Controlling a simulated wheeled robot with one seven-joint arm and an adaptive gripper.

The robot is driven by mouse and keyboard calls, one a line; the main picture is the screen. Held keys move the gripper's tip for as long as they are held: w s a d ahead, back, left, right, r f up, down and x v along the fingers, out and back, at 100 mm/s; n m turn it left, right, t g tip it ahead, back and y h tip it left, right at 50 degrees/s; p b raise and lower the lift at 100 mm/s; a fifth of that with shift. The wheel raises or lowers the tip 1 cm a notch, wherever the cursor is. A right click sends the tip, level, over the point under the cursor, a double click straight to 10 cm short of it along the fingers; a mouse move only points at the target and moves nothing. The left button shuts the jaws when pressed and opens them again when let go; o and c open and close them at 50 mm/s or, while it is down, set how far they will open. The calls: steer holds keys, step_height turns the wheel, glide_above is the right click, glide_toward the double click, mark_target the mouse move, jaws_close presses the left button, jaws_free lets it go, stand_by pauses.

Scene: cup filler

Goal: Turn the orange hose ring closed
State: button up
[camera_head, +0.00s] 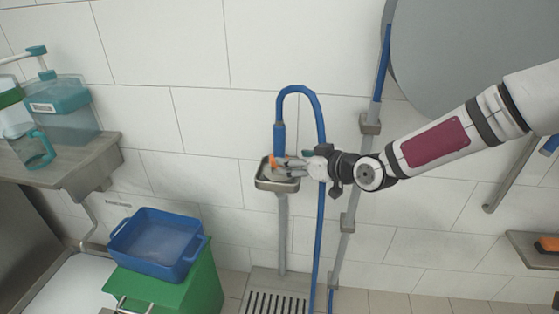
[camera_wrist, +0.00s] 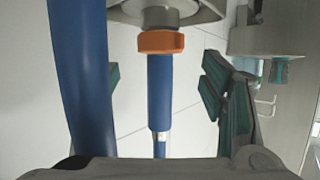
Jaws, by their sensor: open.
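The orange hose ring (camera_head: 277,161) sits at the lower end of the blue hose handle (camera_head: 279,138), just above a small metal basin (camera_head: 277,185). In the wrist view the orange ring (camera_wrist: 160,42) is seen close up, joined to the blue handle (camera_wrist: 160,92) and near the round metal basin fitting. My gripper (camera_head: 284,168) is beside the ring, reaching in from the right. In the wrist view my gripper (camera_wrist: 162,70) is open, its green-padded fingers on either side of the handle, the ring near fingertip level and apart from the right finger. The left finger is mostly hidden.
The blue hose (camera_wrist: 82,80) passes close in front of my left finger. It loops up and down beside a wall pipe (camera_head: 348,221). A blue tub (camera_head: 158,242) on a green bin (camera_head: 195,287) stands lower left. A shelf (camera_head: 88,160) holds a teal dispenser.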

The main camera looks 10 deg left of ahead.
steer(key=b+x, duration=0.1)
steer(key=x, duration=0.6)
steer(key=shift+w+a+f, duration=0.2)
steer(key=c, duration=1.2)
steer(key=shift+b, duration=0.3)
